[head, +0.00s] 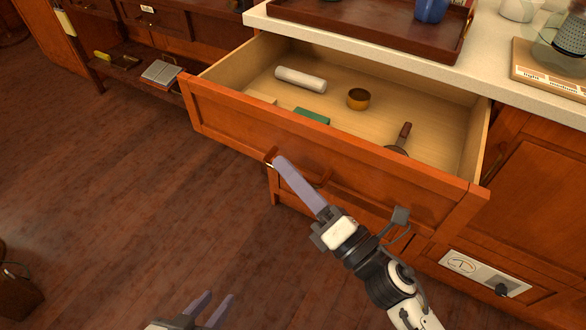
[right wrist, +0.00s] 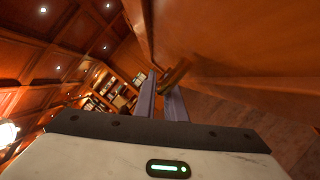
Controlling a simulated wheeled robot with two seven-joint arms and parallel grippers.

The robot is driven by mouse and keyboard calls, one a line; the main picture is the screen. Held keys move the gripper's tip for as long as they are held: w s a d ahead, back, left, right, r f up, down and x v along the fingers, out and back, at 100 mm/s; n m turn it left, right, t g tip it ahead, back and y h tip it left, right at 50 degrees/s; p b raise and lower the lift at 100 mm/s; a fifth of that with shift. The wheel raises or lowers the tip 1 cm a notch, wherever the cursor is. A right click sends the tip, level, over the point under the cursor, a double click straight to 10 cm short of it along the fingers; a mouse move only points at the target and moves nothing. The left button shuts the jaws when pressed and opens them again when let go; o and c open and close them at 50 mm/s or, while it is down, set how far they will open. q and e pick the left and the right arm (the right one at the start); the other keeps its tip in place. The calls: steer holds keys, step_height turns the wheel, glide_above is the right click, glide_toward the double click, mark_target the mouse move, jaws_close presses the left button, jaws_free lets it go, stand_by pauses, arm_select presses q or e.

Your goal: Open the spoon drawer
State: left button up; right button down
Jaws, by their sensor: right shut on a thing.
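The wooden drawer (head: 330,150) stands pulled out under the counter, its inside showing. My right gripper (head: 281,165) is at the front of it, shut on the drawer's handle (head: 269,163). In the right wrist view the brown handle (right wrist: 178,73) shows at my fingertips (right wrist: 163,88), close to the drawer front (right wrist: 240,45). Part of the handle is hidden by my fingers. My left gripper (head: 214,303) is low at the bottom edge, open and empty, apart from the drawer.
A tray (head: 345,28) rests on the counter (head: 400,65).

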steer(key=c, duration=1.8)
jaws_free()
steer(key=shift+d, duration=0.1)
arm_select(q)
steer(key=shift+d+f+b, duration=0.1)
steer(key=shift+f+b, duration=0.05)
steer(key=shift+b, duration=0.55)
arm_select(e)
steer(key=v, duration=1)
steer(key=shift+s+f, duration=0.1)
arm_select(q)
steer(key=shift+f, duration=0.1)
steer(key=shift+s, duration=0.1)
